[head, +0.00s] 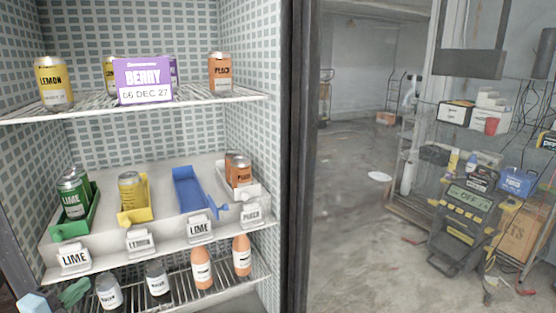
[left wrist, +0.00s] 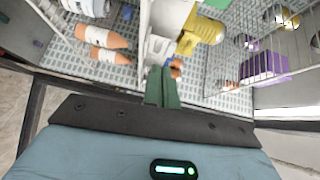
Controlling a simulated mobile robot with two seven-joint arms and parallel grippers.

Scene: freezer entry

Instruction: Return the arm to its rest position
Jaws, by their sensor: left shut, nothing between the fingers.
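My left gripper (head: 76,291) shows at the lower left of the head view, with green fingers in front of the cabinet's bottom shelf. Its fingers are shut together and empty, also in the left wrist view (left wrist: 162,86). My right gripper is not in view.
The open cabinet has a top rack (head: 200,98) with cans and a purple berry box (head: 144,80). The middle shelf holds a green tray (head: 76,226), a yellow tray (head: 136,214) and an empty blue tray (head: 194,192). Orange bottles (head: 202,268) stand below. Open floor (head: 350,220) lies right.

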